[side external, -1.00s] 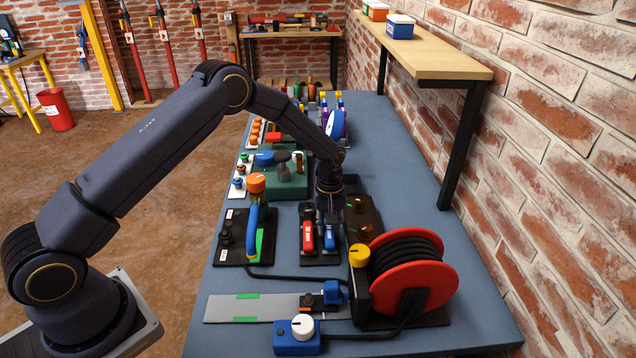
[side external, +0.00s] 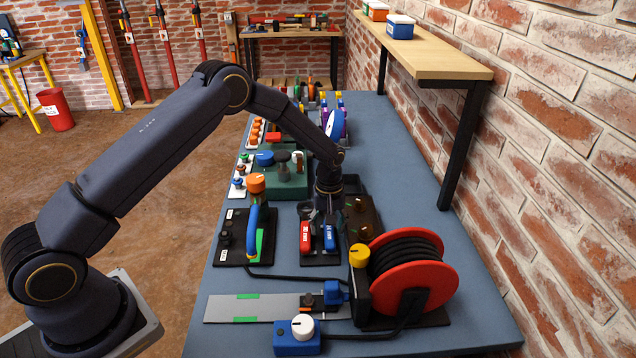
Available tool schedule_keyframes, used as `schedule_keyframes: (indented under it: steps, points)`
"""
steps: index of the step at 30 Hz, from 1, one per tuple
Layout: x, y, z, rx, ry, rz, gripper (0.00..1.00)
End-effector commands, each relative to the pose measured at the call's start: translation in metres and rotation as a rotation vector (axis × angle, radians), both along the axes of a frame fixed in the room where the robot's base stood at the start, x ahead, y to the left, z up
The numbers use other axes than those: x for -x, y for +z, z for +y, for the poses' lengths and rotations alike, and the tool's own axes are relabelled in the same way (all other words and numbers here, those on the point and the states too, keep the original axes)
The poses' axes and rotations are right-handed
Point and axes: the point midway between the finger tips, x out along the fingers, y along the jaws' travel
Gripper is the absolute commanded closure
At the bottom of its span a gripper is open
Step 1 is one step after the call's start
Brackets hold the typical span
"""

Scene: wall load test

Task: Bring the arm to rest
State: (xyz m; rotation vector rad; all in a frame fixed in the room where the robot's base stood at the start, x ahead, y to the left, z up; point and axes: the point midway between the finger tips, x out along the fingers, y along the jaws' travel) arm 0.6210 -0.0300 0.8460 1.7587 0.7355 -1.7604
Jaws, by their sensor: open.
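My gripper (side external: 321,222) points down over a small black plate that carries a red handle (side external: 306,236) and a blue handle (side external: 330,236). The fingers are dark, small and partly hidden against the black plate. I see nothing held between them. They are open, close above or beside the two handles. Whether they touch a handle I cannot tell. My arm reaches in from the left, bent high at the elbow.
A red cable reel (side external: 440,285) with a yellow knob stands at the front right. A board with a blue curved handle (side external: 252,228) is left of the gripper. A green box (side external: 285,182) is behind. The wall shelf (side external: 450,62) overhangs the right side.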

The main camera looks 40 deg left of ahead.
Motion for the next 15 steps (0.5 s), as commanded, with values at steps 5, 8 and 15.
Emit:
schedule_keyframes:
  steps: [5,8,15]
  points:
    - [-0.004,0.003,-0.004,0.006,-0.003,-0.012,0.27]
    - [-0.004,0.004,-0.004,0.007,-0.003,-0.013,0.27]
    - [-0.003,0.019,-0.003,0.005,-0.003,-0.012,0.27]
